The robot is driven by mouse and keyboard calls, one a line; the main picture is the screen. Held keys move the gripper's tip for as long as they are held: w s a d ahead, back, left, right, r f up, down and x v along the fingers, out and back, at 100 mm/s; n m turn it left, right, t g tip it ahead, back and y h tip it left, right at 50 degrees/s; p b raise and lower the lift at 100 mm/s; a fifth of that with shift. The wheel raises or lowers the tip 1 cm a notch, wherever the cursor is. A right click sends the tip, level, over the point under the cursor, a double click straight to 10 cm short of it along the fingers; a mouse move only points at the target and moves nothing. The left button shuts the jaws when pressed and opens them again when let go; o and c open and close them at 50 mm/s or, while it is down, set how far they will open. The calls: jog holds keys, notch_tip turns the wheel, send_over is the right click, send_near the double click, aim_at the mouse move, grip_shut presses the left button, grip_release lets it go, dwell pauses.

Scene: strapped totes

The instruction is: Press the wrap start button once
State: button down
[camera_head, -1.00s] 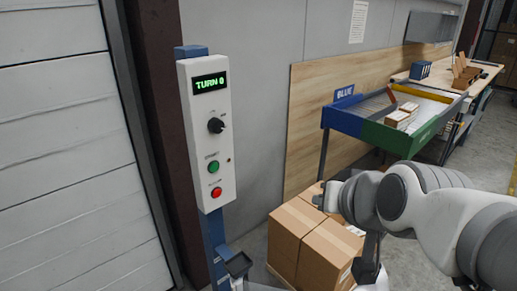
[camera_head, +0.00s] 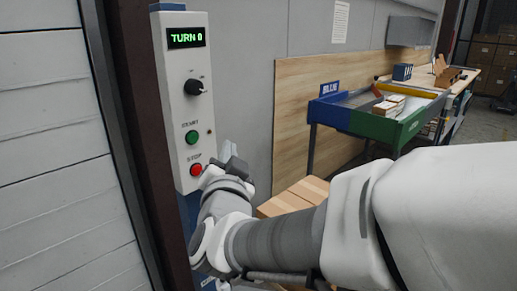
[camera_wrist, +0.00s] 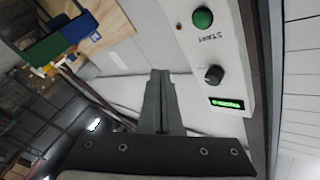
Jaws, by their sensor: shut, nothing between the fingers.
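The white control panel (camera_head: 180,60) on the blue post carries a green display reading TURN 0 (camera_head: 187,38), a black knob (camera_head: 194,87), the green START button (camera_head: 192,137) and the red STOP button (camera_head: 196,169). In the wrist view the green START button (camera_wrist: 203,17) shows at the top, with the knob (camera_wrist: 214,74) and lit display (camera_wrist: 227,103) below it. My gripper (camera_head: 229,150) is shut and empty at the panel's lower right. In the wrist view its fingers (camera_wrist: 160,76) point up, left of the panel and apart from the green button.
Cardboard boxes (camera_head: 297,196) stand on the floor behind my arm. A blue and green sorting table (camera_head: 368,124) stands at the right along the plywood wall panel. A white slatted door (camera_head: 50,150) fills the left side. My arm crosses the lower right.

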aim_at(193, 138)
jog(key=shift+s+a+f+m+t+h+b, duration=0.2)
jog(key=shift+s+f+m+t+h+b, duration=0.1)
jog(key=shift+f+m+h, duration=0.15)
jog(key=shift+s+a+f+m+t+h+b, duration=0.15)
jog(key=shift+a+f+m+t+h+b, duration=0.15)
jog(key=shift+f, duration=0.2)
jog(key=shift+d, duration=0.1)
jog(key=shift+w+a+p, duration=0.3)
jog(key=shift+w+a, duration=1.15)
jog(key=shift+a, duration=0.25)
jog(key=shift+w+a+p, duration=0.3)
jog(key=shift+w+a, duration=1.1)
jog(key=shift+a, duration=0.25)
jog(key=shift+w+a, duration=0.3)
jog(key=shift+w+a, duration=0.25)
jog(key=shift+a, duration=0.05)
jog(key=shift+s+d, duration=0.1)
jog(key=shift+s+d+b, duration=0.45)
jog(key=shift+d, duration=0.05)
